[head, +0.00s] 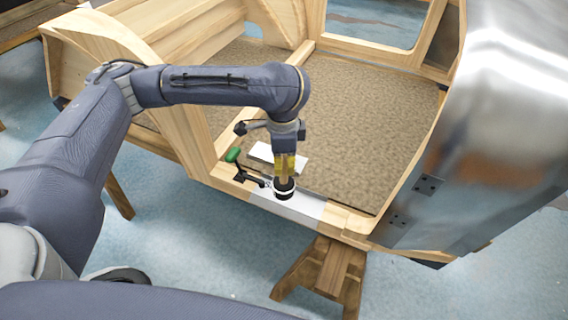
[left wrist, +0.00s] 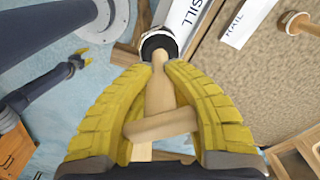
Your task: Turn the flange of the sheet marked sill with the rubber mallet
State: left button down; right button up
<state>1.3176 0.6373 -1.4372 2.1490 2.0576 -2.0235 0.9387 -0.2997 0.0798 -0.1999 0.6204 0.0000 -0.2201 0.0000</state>
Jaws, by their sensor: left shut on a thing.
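My left gripper (head: 286,166) points down over the near sill of the wooden bodyframe, its yellow fingers shut on the mallet's wooden handle; it also shows in the left wrist view (left wrist: 160,105). The mallet (left wrist: 160,90) has a black-and-white head (head: 284,189), which is low over the sill sheet and overlaps it in view; I cannot tell whether they touch. The sill sheet (head: 305,207), pale and marked SILL in the left wrist view (left wrist: 186,18), lies along the sill edge. A small yellow-tipped dark gripper (left wrist: 82,62), apparently my right one, shows far off; its jaws are unclear.
A green-handled clamp (head: 233,156) sits on the sill just left of the mallet. A second white labelled sheet (head: 265,152) lies on the brown floor panel (head: 350,110). A wooden trestle (head: 325,270) stands below. Curved shiny metal (head: 500,130) covers the right end.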

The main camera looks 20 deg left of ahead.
pick_arm(q)
jog(key=s+d+r, duration=0.2)
jog(key=s, duration=0.6)
jog(key=shift+s+d, duration=0.25)
jog(key=shift+s, duration=0.05)
